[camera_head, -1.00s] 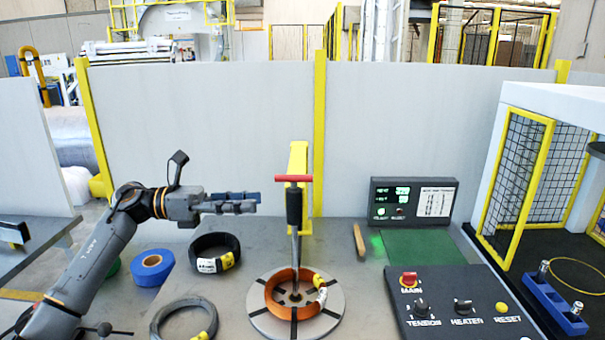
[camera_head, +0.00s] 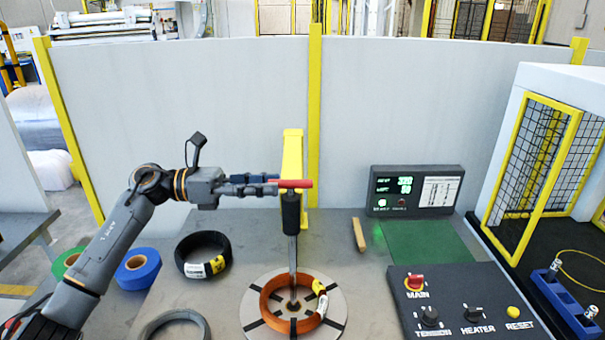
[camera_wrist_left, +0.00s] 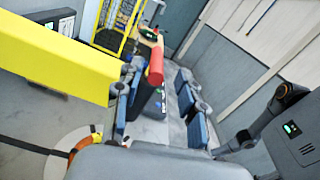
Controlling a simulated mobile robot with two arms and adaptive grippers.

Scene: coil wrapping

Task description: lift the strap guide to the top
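The strap guide has a red crossbar handle (camera_head: 294,184), a black sleeve (camera_head: 291,213) and a metal shaft that reaches down to the orange coil (camera_head: 293,303) on the round turntable (camera_head: 256,333). It stands in front of a yellow post (camera_head: 293,150). My left gripper (camera_head: 276,184) comes in level from the left, its fingertips at the left end of the red handle. In the left wrist view the blue-padded fingers (camera_wrist_left: 160,88) are apart, with the red handle (camera_wrist_left: 155,65) between them, nearer the left finger. My right gripper is not in view.
A black coil (camera_head: 203,255), a blue tape roll (camera_head: 137,268) and a grey coil (camera_head: 175,327) lie left of the turntable. A control panel (camera_head: 462,298) and a display (camera_head: 416,190) stand right. A wooden stick (camera_head: 359,235) lies behind the turntable.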

